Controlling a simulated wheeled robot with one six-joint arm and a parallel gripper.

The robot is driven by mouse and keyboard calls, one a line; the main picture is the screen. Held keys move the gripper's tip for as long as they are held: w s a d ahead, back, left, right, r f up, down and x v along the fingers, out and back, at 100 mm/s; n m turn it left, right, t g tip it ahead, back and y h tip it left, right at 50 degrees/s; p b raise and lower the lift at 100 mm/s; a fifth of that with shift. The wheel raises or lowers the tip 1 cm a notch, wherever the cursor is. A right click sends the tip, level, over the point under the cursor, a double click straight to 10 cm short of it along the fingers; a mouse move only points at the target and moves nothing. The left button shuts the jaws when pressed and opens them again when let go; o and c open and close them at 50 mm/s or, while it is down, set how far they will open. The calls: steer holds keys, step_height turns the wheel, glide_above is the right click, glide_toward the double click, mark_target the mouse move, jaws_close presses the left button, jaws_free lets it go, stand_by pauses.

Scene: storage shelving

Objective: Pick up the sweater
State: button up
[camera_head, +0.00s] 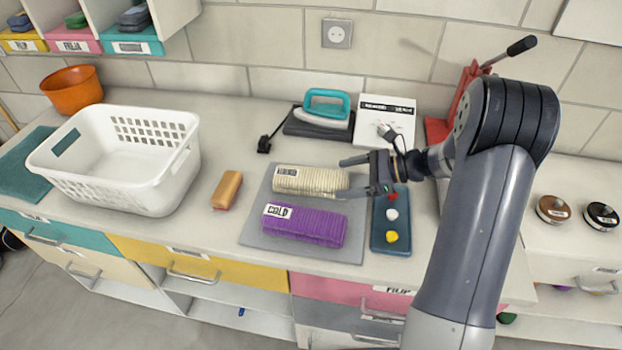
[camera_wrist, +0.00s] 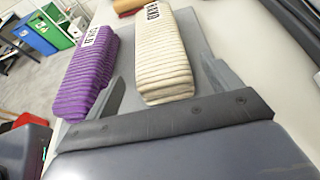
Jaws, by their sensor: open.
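Two folded ribbed knit pieces that look like sweaters lie side by side on a grey mat (camera_head: 260,240). The cream one (camera_head: 312,179) is farther back; the purple one (camera_head: 304,227) is in front, with a label reading "COLD". My gripper (camera_head: 339,178) is open at the right end of the cream piece, one finger on each side of that end. In the wrist view, the cream piece (camera_wrist: 160,60) extends ahead between the two spread fingers (camera_wrist: 165,85). The purple piece (camera_wrist: 92,68) lies outside the left finger. I cannot tell whether the fingers touch the cream piece.
A blue tray (camera_head: 391,248) with small coloured pieces sits beneath and beside my gripper. Behind are a teal-handled iron (camera_head: 326,107) and a white box (camera_head: 386,115). An orange-brown block (camera_head: 227,190) and a white basket (camera_head: 115,160) stand left. Counter between basket and mat is mostly clear.

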mark_target(328, 181)
steer(key=p+x, duration=0.1)
steer(key=x, duration=0.4)
steer(key=shift+w+a+f, duration=0.1)
steer(key=shift+a+f, duration=0.15)
steer(key=shift+f, duration=0.05)
steer(key=c, duration=1.2)
